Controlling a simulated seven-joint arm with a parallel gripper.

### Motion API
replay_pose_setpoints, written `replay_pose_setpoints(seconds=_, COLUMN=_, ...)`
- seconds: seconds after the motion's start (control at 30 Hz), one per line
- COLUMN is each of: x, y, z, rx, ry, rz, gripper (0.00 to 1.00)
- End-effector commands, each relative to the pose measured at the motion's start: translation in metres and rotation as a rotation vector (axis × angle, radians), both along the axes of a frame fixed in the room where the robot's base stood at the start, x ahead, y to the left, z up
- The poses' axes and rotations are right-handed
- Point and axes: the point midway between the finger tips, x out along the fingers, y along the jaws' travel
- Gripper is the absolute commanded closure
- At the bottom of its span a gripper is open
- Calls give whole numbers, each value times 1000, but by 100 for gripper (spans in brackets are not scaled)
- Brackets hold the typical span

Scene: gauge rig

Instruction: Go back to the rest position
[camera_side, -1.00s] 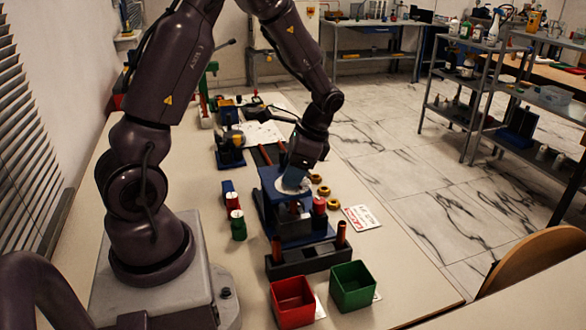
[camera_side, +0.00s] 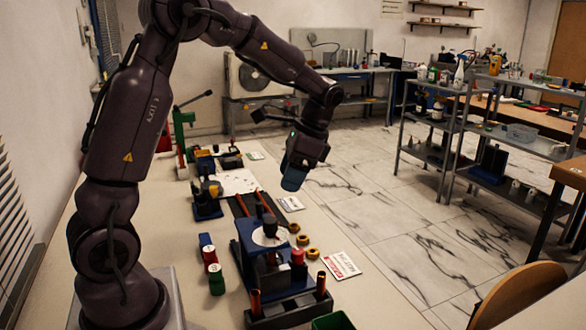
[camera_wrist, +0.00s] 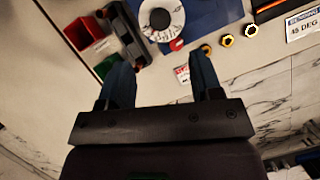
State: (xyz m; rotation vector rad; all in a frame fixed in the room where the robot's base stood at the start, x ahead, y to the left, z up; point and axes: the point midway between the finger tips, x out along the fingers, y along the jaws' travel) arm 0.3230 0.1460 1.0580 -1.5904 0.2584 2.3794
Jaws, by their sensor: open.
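My gripper (camera_side: 293,178) hangs in the air above and behind the gauge rig in the side view, clear of everything. In the wrist view its two blue fingers (camera_wrist: 160,85) are spread apart with nothing between them. The blue gauge rig (camera_side: 246,240) stands on the table with a white round dial (camera_side: 270,236) on top. The dial also shows at the top of the wrist view (camera_wrist: 172,28).
Yellow-black rings (camera_side: 309,247) and a label card (camera_side: 341,265) lie right of the rig. A red bin (camera_wrist: 84,33) shows in the wrist view. Metal shelves (camera_side: 440,125) stand at the right.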

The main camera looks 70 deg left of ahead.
Motion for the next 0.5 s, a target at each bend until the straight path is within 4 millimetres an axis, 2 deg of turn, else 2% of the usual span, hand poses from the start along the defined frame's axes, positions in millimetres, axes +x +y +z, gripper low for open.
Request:
replay_pose_setpoints(seconds=0.13, x=4, y=-2, z=10, rx=0, ry=-1, rz=-1, gripper=41)
replay_pose_setpoints(seconds=0.5, x=4, y=-2, z=12, rx=0, ry=0, rz=-1, gripper=41)
